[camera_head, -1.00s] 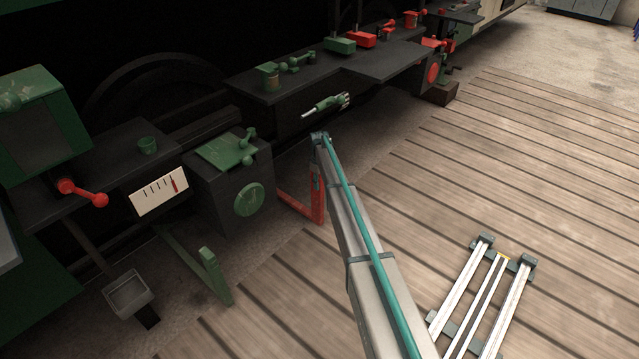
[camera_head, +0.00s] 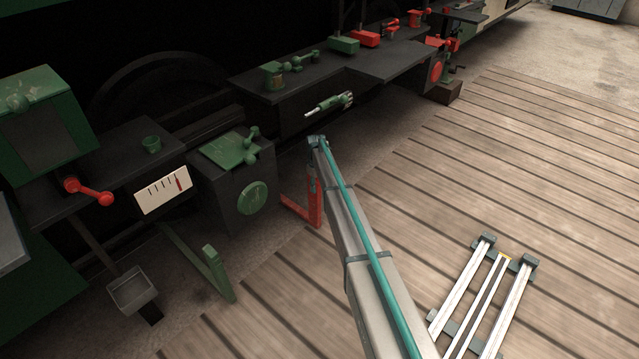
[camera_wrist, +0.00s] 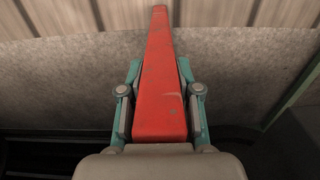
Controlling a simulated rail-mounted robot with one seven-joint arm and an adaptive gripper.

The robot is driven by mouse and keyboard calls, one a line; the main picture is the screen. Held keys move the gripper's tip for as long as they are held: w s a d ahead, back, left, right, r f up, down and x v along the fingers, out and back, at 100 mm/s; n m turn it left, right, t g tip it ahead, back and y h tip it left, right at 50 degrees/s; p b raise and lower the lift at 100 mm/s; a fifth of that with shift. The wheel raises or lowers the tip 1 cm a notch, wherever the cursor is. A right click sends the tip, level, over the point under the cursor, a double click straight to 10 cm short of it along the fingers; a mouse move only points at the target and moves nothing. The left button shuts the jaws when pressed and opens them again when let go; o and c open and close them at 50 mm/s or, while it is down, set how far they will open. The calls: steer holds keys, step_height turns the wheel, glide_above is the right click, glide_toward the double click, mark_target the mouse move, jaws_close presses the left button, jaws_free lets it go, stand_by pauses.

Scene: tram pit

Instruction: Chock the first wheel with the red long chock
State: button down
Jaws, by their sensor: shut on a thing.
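The red long chock (camera_head: 302,212) is L-shaped in the head view, with a tall upright part and a bar running left near the pit floor. My gripper (camera_wrist: 159,95) is shut on it in the wrist view. The red body of the chock (camera_wrist: 160,62) lies between the two teal-edged fingers and stretches away toward the planks. In the head view my gripper is small and dark above the chock's upright part. I cannot tell whether the chock touches the floor. A dark wheel-like arc (camera_head: 150,62) shows faintly under the vehicle; which wheel it is, I cannot tell.
A green L-shaped chock (camera_head: 218,274) stands at the lower left by a grey tray (camera_head: 131,289). A dark box with a green disc (camera_head: 252,198) is left of the red chock. A dark bench (camera_head: 300,84) lies behind. Open planks (camera_head: 480,180) spread right, with a rail-like frame (camera_head: 488,290).

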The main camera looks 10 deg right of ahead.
steer(key=s+a+p, duration=0.1)
steer(key=s+a, duration=0.3)
steer(key=a, duration=0.1)
steer(key=shift+p, duration=0.3)
stand_by(0.4)
steer(key=c, duration=0.7)
jaws_free()
